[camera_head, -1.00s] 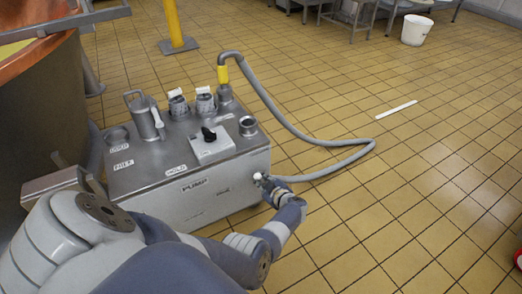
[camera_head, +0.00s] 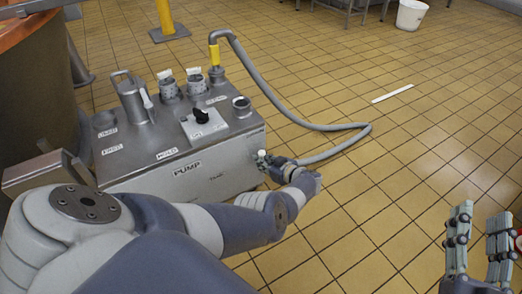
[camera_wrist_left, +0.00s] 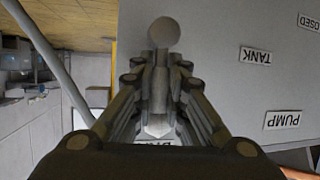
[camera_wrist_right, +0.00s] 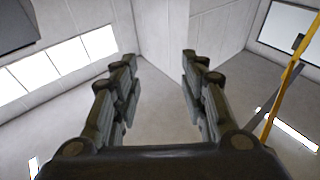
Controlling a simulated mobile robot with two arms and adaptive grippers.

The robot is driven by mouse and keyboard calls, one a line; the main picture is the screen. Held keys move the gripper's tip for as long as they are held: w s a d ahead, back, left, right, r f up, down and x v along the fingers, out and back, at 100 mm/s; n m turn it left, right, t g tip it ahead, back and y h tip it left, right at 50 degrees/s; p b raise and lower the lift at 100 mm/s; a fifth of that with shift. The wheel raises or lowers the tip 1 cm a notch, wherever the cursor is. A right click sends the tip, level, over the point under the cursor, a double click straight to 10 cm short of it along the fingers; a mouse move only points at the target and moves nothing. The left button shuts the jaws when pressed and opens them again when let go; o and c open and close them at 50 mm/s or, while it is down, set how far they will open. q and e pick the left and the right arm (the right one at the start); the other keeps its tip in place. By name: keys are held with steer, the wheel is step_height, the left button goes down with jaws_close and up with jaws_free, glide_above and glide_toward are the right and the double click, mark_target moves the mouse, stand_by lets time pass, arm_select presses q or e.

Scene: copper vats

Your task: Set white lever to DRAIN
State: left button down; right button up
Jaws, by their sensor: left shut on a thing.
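The white lever (camera_head: 262,154) is on the right end of the front face of the grey pump box (camera_head: 150,183). Its round knob (camera_wrist_left: 165,32) shows past the fingertips in the left wrist view. My left gripper (camera_head: 270,163) is shut on the lever, with the shaft between its fingers (camera_wrist_left: 160,85). A TANK label (camera_wrist_left: 256,56) is beside it, upside down in that view. Another label (camera_wrist_left: 153,142) is mostly hidden behind the fingers, so I cannot read it or tell the lever's exact setting. My right gripper (camera_head: 478,243) is open and empty at the lower right, also in its wrist view (camera_wrist_right: 158,75).
A grey hose (camera_head: 305,126) loops from the box top onto the floor at right. A black knob (camera_head: 201,115) and a metal jug (camera_head: 130,98) are on top. A copper vat (camera_head: 30,90) stands at left. The tiled floor at right is mostly clear.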

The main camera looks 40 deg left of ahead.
arm_select(q)
steer(key=shift+d, duration=0.1)
arm_select(e)
steer(key=shift+s+r+t+y, duration=0.2)
steer(key=shift+r+t, duration=0.1)
steer(key=shift+r, duration=0.25)
steer(key=shift+s+r+t+y, duration=0.2)
steer(key=shift+r+t, duration=0.1)
steer(key=shift+r, duration=0.2)
arm_select(q)
steer(key=c, duration=1.6)
jaws_free()
steer(key=shift+w, duration=0.1)
arm_select(e)
steer(key=shift+w, duration=0.1)
